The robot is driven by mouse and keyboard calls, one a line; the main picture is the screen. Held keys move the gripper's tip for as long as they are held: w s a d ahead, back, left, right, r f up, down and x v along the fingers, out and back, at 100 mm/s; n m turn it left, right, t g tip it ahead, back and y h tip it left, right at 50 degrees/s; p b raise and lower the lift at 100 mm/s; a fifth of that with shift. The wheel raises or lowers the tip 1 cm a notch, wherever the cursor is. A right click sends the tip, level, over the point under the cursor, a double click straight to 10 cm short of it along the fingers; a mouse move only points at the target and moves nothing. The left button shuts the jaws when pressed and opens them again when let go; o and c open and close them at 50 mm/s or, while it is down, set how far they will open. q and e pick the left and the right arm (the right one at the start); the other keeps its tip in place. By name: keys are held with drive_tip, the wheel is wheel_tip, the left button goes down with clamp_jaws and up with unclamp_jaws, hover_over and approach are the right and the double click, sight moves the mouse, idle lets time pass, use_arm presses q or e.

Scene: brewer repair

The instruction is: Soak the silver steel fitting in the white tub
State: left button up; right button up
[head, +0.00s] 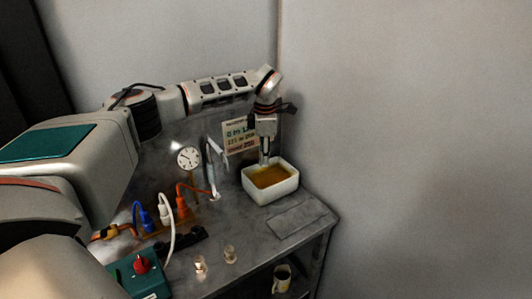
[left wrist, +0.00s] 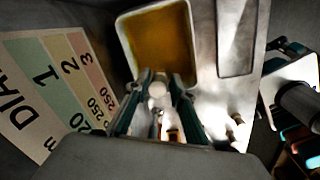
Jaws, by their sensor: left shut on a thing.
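The white tub (head: 268,194) stands at the right back of the grey bench and holds amber liquid (head: 271,176). My left gripper (head: 265,160) points down over the tub's back left edge. In the left wrist view my left gripper (left wrist: 157,88) is shut on a small pale, shiny piece (left wrist: 157,91), which appears to be the silver steel fitting. The fingers hide much of it. It shows against the near edge of the tub (left wrist: 193,42); whether it touches the liquid I cannot tell. My right gripper is not in view.
Blue, white and orange plugs (head: 181,207) sit left of the tub. A mug (head: 282,279) sits below.

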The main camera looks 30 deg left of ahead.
use_arm(q)
drive_tip(key=shift+f, duration=5.1)
drive_tip(key=shift+r, duration=0.1)
drive_tip(key=shift+r, duration=4.85)
